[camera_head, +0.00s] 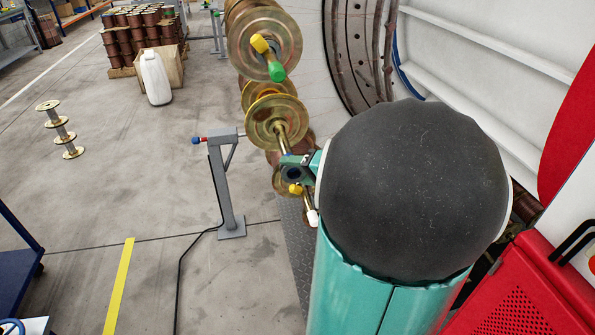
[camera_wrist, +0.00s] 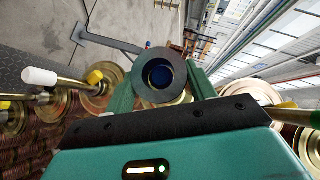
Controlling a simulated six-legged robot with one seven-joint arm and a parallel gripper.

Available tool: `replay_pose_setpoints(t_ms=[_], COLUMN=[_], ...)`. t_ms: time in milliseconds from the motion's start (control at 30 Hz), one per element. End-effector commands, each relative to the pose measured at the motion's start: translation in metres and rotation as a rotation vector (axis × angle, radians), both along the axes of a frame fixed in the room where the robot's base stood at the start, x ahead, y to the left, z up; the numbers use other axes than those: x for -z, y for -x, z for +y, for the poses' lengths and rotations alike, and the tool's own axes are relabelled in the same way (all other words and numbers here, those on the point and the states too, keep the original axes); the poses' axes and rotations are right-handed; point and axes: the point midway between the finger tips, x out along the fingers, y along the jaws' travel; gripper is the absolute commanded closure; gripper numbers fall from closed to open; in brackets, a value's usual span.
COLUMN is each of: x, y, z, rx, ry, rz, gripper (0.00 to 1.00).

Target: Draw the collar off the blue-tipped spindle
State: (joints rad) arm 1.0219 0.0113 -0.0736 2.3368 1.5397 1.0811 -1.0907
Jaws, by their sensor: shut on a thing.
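My gripper (camera_wrist: 163,92) is shut on a dark round collar (camera_wrist: 144,76), one green finger on each side. The blue tip (camera_wrist: 160,76) of the spindle shows inside the collar's hole in the wrist view, seen nearly end-on. I cannot tell how far along the spindle the collar sits. In the head view, the dark collar (camera_head: 292,174) shows at my gripper, and the brass spindle (camera_head: 283,138) runs from a gold spool (camera_head: 266,120) down to it. My arm hides part of this area.
A green-tipped spindle (camera_head: 277,71) with a yellow collar is above, and a white-tipped one (camera_head: 313,217) with a yellow collar is below. A grey post (camera_head: 224,190) stands left of my gripper. The large wheel (camera_head: 355,50) is behind.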

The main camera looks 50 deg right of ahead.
Motion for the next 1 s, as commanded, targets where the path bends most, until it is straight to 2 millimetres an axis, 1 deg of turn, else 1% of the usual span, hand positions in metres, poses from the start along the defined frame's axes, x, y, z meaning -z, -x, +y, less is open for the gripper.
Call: replay_pose_setpoints(t_ms=[633,1000], x=[-0.001,-0.001], y=[0.034,0.034], z=[0.022,0.025], rx=[0.000,0.000], ry=[0.001,0.000], rz=[-0.001,-0.001], gripper=[0.77,0.77])
